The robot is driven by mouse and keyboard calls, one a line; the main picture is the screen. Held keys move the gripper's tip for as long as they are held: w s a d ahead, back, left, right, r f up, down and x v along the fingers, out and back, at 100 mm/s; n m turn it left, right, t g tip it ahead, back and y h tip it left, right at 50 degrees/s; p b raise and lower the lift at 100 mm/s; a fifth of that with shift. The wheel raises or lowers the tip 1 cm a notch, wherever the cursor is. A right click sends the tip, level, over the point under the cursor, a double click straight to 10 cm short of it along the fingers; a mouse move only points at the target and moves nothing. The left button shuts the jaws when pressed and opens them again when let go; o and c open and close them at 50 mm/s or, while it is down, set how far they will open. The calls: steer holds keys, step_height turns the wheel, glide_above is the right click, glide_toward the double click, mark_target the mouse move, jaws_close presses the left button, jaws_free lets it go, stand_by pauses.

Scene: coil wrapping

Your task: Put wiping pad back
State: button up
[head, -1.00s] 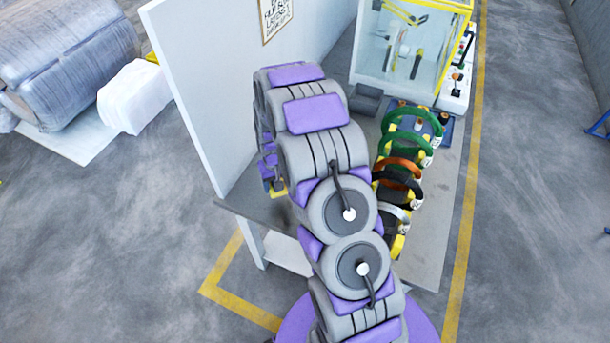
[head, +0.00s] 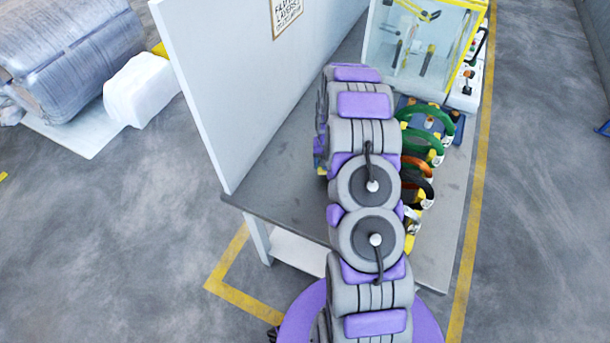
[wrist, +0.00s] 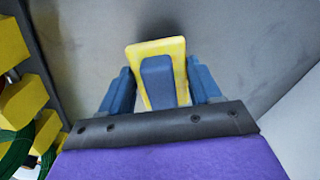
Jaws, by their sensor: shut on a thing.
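In the wrist view a yellow pad with a blue block on it (wrist: 158,78) is between the two blue fingers of my gripper (wrist: 158,88). The gripper is shut on this wiping pad. Grey table surface lies beyond the pad; I cannot tell how high the pad is above it. In the head view my arm covers the pad, and only a small yellow and blue bit of the gripper end shows at the arm's left side (head: 320,160).
The grey table (head: 280,195) has a white upright panel (head: 250,80) at its left. Coils on yellow holders (head: 425,145) stand in a row at the right, and also show in the wrist view (wrist: 25,105). A clear yellow-framed box (head: 415,50) stands at the back.

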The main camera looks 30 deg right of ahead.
glide_above(305, 179)
steer(key=shift+f+b, duration=0.4)
steer(key=shift+b, duration=0.05)
steer(key=shift+f+b, duration=0.4)
steer(key=shift+f, duration=1.4)
steer(key=shift+a+r, duration=0.1)
steer(key=shift+a, duration=0.05)
steer(key=o, duration=1.1)
